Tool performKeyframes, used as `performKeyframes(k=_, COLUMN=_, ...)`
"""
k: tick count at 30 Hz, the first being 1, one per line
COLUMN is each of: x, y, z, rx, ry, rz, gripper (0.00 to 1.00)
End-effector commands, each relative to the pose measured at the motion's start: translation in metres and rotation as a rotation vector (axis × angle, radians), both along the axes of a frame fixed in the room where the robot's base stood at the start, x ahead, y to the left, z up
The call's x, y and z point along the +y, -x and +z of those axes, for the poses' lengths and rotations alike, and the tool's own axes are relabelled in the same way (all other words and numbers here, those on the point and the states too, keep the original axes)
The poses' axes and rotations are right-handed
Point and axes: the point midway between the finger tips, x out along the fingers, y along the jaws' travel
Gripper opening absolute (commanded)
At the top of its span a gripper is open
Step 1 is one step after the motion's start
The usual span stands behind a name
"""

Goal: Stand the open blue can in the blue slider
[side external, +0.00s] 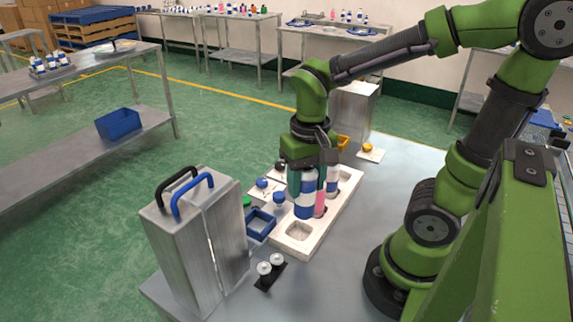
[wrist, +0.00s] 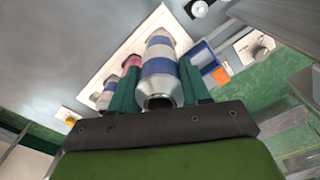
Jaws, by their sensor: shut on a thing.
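The open blue can (side external: 304,198), white with blue bands, is upright between the fingers of my gripper (side external: 308,172). My gripper is shut on it. In the wrist view the can (wrist: 159,70) shows its dark open mouth towards the camera, between the green fingers (wrist: 158,92). Its lower end is at the white rack (side external: 283,252); I cannot tell whether it is seated or slightly lifted. A blue open-topped holder (side external: 262,224), which looks like the blue slider, is left of the rack, apart from the can.
A pink can (side external: 320,204) and another blue-banded can (side external: 332,182) stand in the rack beside the held can. An empty pocket (side external: 298,230) is at its near end. A metal box (side external: 178,248) with black and blue handles stands left.

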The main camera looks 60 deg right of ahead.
Motion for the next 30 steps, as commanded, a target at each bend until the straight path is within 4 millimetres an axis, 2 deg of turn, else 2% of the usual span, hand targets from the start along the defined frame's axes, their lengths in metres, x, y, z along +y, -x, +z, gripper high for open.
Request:
performKeyframes(k=1, x=0.005, y=0.014, z=-0.004, rx=-0.001, ry=0.0, rz=0.011, gripper=0.17)
performKeyframes(k=3, x=0.009, y=0.03, z=-0.011, rx=0.001, ry=0.0, rz=0.011, gripper=0.17)
performKeyframes(k=6, x=0.011, y=0.047, z=-0.021, rx=0.01, ry=0.001, rz=-0.003, gripper=0.17)
performKeyframes(k=10, x=0.012, y=0.047, z=-0.03, rx=0.023, ry=0.002, rz=-0.029, gripper=0.17)
performKeyframes(k=14, x=0.014, y=0.021, z=-0.033, rx=0.021, ry=0.002, rz=-0.034, gripper=0.17)
performKeyframes(k=24, x=0.024, y=-0.063, z=-0.041, rx=0.019, ry=0.002, rz=-0.034, gripper=0.17)
performKeyframes(k=30, x=0.028, y=-0.093, z=-0.043, rx=0.018, ry=0.001, rz=-0.034, gripper=0.17)
